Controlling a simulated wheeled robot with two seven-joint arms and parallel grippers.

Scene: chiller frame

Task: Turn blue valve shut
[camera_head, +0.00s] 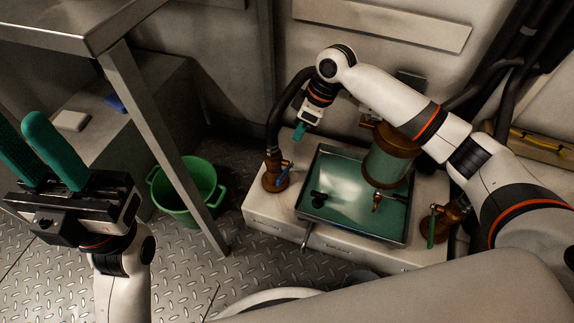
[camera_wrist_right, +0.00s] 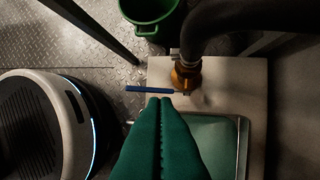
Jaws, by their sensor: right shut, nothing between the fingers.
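The blue valve's lever (camera_head: 283,174) sits on a brass fitting (camera_head: 271,180) at the left end of the white base, with a black hose rising from it. In the right wrist view the blue lever (camera_wrist_right: 150,89) points left from the brass body (camera_wrist_right: 186,76). My right gripper (camera_head: 299,133) is above and slightly right of the valve. In its wrist view the green fingers (camera_wrist_right: 160,102) are shut together and empty, their tips appearing just below the lever; contact cannot be told. My left gripper (camera_head: 28,130) is open and empty at the far left, away from the valve.
A metal tray (camera_head: 409,215) with a green cylinder (camera_head: 388,162) stands right of the valve. A green-handled valve (camera_head: 431,229) is at the right end. A green bucket (camera_head: 187,186) and a steel table leg (camera_head: 165,150) stand left. Open floor lies in front.

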